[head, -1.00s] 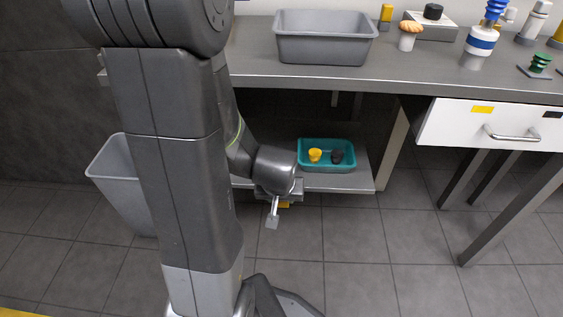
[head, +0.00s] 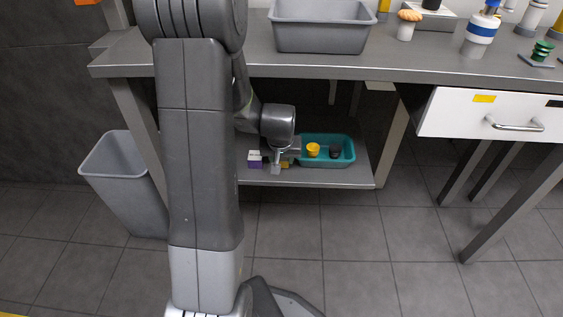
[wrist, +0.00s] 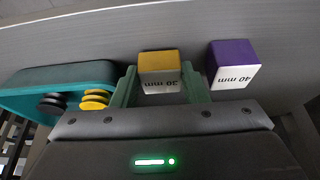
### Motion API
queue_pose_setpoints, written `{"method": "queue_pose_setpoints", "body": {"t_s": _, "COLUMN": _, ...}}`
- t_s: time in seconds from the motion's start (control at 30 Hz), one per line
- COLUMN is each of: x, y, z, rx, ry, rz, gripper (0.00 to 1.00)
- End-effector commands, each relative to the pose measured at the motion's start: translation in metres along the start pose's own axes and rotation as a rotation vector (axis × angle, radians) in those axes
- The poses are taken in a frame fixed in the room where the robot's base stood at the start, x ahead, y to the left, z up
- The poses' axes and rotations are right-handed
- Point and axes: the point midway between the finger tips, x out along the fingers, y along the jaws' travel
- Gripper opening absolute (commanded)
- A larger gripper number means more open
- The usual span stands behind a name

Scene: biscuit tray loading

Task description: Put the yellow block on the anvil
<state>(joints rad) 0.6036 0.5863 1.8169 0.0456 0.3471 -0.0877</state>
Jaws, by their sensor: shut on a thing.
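My gripper (wrist: 160,84) is shut on the yellow block (wrist: 157,62), which has a white face marked 30 mm. In the head view my gripper (head: 281,161) is low at the under-table shelf, left of a teal bin, and a small part of the yellow block (head: 284,165) shows beside it. I cannot tell whether the block touches the shelf. I cannot make out an anvil in these frames.
A purple block (wrist: 232,62) marked 40 mm stands close right of my gripper; the teal bin (wrist: 62,76), holding yellow and dark pieces, is close left. The table (head: 190,66) is overhead, with a grey tub (head: 322,38) on it. A grey waste bin (head: 125,185) stands at left.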

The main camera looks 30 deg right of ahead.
Motion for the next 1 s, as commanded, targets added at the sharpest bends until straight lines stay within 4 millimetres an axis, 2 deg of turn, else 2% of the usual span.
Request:
{"method": "queue_pose_setpoints", "body": {"t_s": 0.03, "x": 0.007, "y": 0.0, "z": 0.003, "rx": 0.0, "ry": 0.0, "rz": 0.0, "gripper": 0.17}}
{"method": "queue_pose_setpoints", "body": {"t_s": 0.4, "x": 0.01, "y": 0.0, "z": 0.004, "rx": 0.0, "ry": 0.001, "rz": 0.0, "gripper": 0.17}}
{"method": "queue_pose_setpoints", "body": {"t_s": 0.43, "x": 0.009, "y": 0.0, "z": 0.004, "rx": 0.0, "ry": 0.001, "rz": 0.0, "gripper": 0.44}}
{"method": "queue_pose_setpoints", "body": {"t_s": 0.47, "x": 0.008, "y": 0.0, "z": 0.004, "rx": 0.0, "ry": 0.001, "rz": 0.0, "gripper": 0.49}}
{"method": "queue_pose_setpoints", "body": {"t_s": 0.83, "x": 0.003, "y": 0.0, "z": 0.001, "rx": 0.0, "ry": 0.002, "rz": 0.0, "gripper": 0.49}}
{"method": "queue_pose_setpoints", "body": {"t_s": 1.0, "x": -0.026, "y": 0.0, "z": 0.0, "rx": 0.0, "ry": 0.004, "rz": 0.0, "gripper": 0.49}}
